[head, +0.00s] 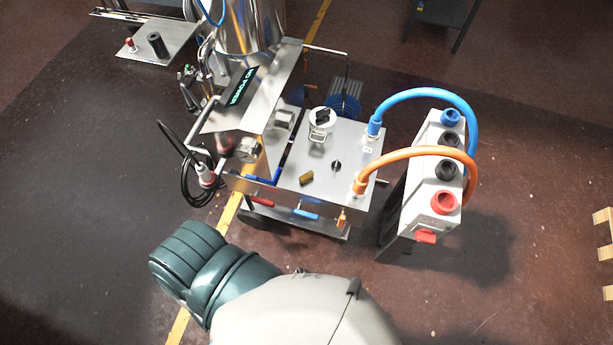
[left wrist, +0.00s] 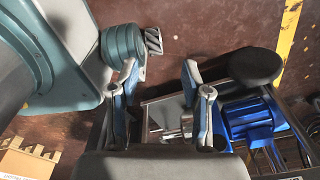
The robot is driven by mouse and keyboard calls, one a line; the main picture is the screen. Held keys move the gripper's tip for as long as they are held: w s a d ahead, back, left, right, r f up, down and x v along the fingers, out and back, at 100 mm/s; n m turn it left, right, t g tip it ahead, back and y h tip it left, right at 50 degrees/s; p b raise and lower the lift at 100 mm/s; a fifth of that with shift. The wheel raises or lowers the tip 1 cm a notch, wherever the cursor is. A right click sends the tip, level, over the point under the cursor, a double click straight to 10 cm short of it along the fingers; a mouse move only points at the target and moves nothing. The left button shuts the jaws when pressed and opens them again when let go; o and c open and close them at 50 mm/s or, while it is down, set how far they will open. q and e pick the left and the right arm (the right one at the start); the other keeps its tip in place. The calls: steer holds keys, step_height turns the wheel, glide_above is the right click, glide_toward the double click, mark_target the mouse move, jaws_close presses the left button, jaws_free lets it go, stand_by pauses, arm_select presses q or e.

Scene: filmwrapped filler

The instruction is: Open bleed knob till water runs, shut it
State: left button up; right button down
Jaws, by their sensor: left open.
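The steel unit has a flat metal top plate (head: 345,140). On it stand a pale cap with a black top (head: 322,117), a small black knob (head: 336,166) and a short brass-coloured piece (head: 306,179). I cannot tell for sure which of these is the bleed knob. No running water is visible. My left gripper (left wrist: 158,70) is open and empty in the left wrist view, its fingers spread above floor and metal framework. It does not show in the head view. My right gripper is in neither view.
A blue hose (head: 430,93) and an orange hose (head: 420,153) arch from the plate to a grey box (head: 418,210) at right. Red (head: 262,196) and blue (head: 305,213) levers sit below the plate's front edge. A blue motor (left wrist: 250,118) lies right of my left fingers.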

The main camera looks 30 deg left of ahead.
arm_select(q)
steer(key=w+d+r+t, duration=0.1)
steer(key=w+d+r, duration=0.2)
steer(key=w+r, duration=1)
steer(key=w+d+r+m+t+b, duration=0.1)
steer(key=w+r+m+t, duration=0.15)
steer(key=w+r, duration=0.45)
steer(key=w+d+r+m+t+h, duration=0.1)
steer(key=w+d+r+m, duration=0.15)
steer(key=r, duration=0.85)
steer(key=w+r+m+t+b, duration=0.1)
steer(key=w+r+m+t, duration=0.15)
steer(key=w+r, duration=0.4)
step_height(320, 180, up, 3)
steer(key=m+h, duration=0.3)
steer(key=m, duration=2.8)
glide_above(306, 175)
steer(key=s+a, duration=0.5)
steer(key=s, duration=0.6)
steer(key=x, duration=0.8)
steer(key=b+x, duration=0.1)
steer(key=x, duration=0.8)
steer(key=shift+w+a+f, duration=0.1)
steer(key=shift+w+f, duration=0.1)
steer(key=shift+w, duration=0.1)
